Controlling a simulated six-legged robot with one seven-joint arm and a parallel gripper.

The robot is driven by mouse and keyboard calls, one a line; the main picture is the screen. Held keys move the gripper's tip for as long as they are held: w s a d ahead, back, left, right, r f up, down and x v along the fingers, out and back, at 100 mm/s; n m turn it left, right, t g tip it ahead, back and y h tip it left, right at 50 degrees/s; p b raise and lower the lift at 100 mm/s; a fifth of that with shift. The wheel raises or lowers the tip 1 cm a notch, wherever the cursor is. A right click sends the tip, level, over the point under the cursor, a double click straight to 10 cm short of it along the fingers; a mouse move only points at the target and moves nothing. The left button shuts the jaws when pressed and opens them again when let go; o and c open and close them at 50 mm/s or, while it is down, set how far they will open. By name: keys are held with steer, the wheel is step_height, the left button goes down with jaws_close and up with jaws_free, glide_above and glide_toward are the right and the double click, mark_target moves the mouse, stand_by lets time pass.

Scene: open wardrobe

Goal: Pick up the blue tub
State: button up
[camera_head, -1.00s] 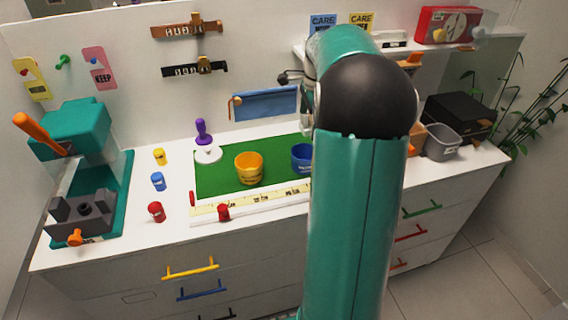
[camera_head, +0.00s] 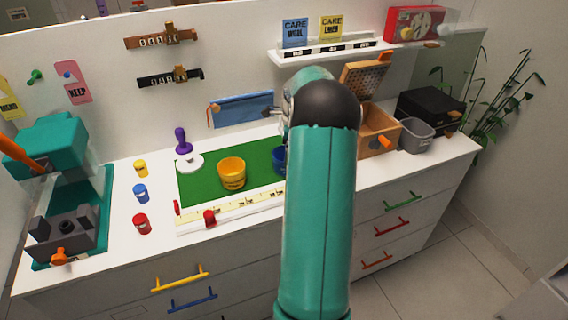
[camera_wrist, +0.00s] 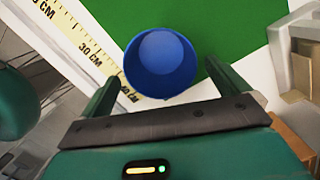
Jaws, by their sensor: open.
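The blue tub (camera_wrist: 160,62) stands upright and empty on the green mat (camera_wrist: 215,25), close to the measuring strip (camera_wrist: 85,45). In the head view only a sliver of the tub (camera_head: 279,160) shows at the left edge of my arm. In the wrist view my gripper (camera_wrist: 160,88) is open, one finger to each side of the tub's near part and apart from it. The tub sits just beyond and between the fingertips. How high the fingers are above the mat is hard to tell.
A yellow tub (camera_head: 232,174) stands left of the blue tub. A purple stamp (camera_head: 182,142) and small yellow, blue and red (camera_head: 142,224) pots stand further left. A wooden box (camera_head: 378,132) and grey bin (camera_head: 416,136) stand to the right. A blue pouch (camera_head: 240,110) hangs behind.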

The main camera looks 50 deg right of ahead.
steer(key=shift+w+a+f, duration=0.15)
steer(key=shift+a+f, duration=0.05)
steer(key=shift+f, duration=0.1)
steer(key=f, duration=0.5)
steer(key=shift+w+a+f, duration=0.1)
steer(key=shift+w, duration=0.2)
steer(key=c, duration=0.9)
